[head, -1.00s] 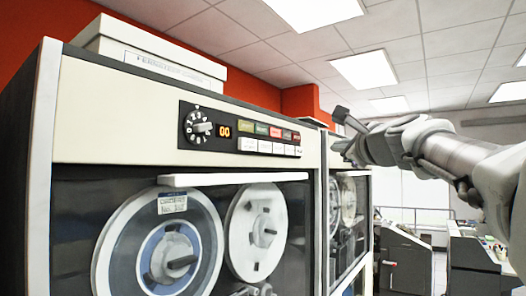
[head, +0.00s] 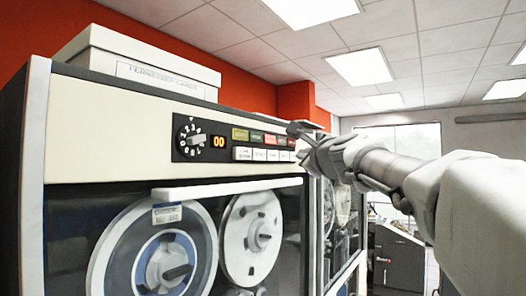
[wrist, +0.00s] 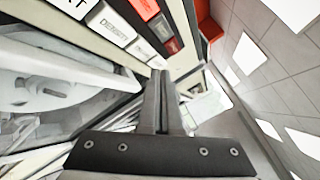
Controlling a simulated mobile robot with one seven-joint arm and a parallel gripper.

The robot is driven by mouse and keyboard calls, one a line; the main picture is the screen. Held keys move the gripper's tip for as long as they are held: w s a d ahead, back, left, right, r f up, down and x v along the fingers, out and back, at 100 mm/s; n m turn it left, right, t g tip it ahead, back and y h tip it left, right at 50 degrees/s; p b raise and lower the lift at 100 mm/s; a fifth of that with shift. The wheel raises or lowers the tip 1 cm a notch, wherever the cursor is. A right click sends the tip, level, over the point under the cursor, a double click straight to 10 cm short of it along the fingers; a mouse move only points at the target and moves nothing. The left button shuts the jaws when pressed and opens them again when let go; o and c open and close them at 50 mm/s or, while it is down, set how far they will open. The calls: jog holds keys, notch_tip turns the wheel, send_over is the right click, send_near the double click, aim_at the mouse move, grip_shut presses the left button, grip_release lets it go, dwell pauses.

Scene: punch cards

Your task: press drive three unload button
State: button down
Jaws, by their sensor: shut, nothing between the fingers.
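The nearest tape drive shows a control panel (head: 238,142) with a dial (head: 191,139), an orange display and two rows of buttons. Coloured lamps (head: 256,136) form the upper row and white buttons (head: 243,153) the lower. I cannot read an unload label or tell this drive's number. My gripper (head: 300,128) is shut and empty at the panel's right end, overlapping it in the head view. In the wrist view the shut fingers (wrist: 160,76) point toward the end of the button rows, beside a white button (wrist: 139,48) and red lamps (wrist: 162,27). I cannot tell whether they touch.
A white lidded box (head: 150,65) sits on the drive. Below the panel are a handle bar (head: 225,188) and tape reels (head: 250,235) behind glass. Another drive (head: 342,230) stands close on the right. A grey cabinet (head: 398,260) stands farther back.

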aim_at(283, 156)
jog(key=shift+w+a, duration=0.4)
jog(key=shift+a, duration=0.2)
jog(key=shift+a, duration=0.1)
dwell(1.6)
jog(key=shift+w+a+p, duration=0.25)
jog(key=shift+p, duration=0.05)
